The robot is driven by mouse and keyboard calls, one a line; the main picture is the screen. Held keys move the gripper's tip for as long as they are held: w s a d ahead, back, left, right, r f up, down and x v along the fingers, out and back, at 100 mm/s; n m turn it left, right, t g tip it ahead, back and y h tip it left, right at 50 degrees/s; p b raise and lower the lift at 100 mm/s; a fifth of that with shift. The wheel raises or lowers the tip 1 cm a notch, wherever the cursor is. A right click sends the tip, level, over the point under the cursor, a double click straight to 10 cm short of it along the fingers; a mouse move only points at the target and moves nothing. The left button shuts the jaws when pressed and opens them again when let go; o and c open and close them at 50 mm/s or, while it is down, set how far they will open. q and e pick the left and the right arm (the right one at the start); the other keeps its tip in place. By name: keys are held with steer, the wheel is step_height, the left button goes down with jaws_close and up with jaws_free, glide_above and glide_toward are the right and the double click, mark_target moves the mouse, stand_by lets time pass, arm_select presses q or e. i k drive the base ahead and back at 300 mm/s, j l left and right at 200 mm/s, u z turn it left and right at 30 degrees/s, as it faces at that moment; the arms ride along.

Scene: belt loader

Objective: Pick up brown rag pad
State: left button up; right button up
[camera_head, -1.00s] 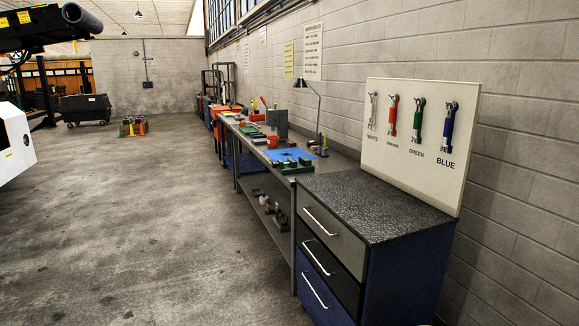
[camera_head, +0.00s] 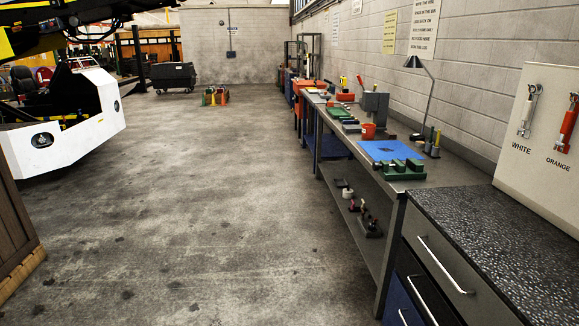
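I cannot make out a brown rag pad in this view. A long grey workbench (camera_head: 440,176) runs along the right wall with a blue mat (camera_head: 390,150), a green block-shaped fixture (camera_head: 404,169) and an orange-red cup (camera_head: 368,131) on it. More small items lie farther along the bench, too small to tell apart. Neither of my grippers is in view.
A drawer cabinet (camera_head: 440,262) with a dark speckled top stands at the near right, below a white tool board (camera_head: 545,130). A white vehicle (camera_head: 75,130) and a brown wooden crate (camera_head: 14,235) stand at left. The concrete floor (camera_head: 215,200) between is clear.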

mark_target(388, 134)
steer(key=i, duration=2.2)
steer(key=i+j+z, duration=0.1)
steer(key=i, duration=0.45)
steer(key=i+j, duration=0.15)
steer(key=i, duration=0.4)
steer(key=i+z, duration=0.45)
steer(key=i+j+z, duration=0.1)
steer(key=z, duration=0.35)
steer(key=i+j+z, duration=0.25)
steer(key=i+z, duration=0.15)
steer(key=i+j+z, duration=0.25)
steer(key=z, duration=0.2)
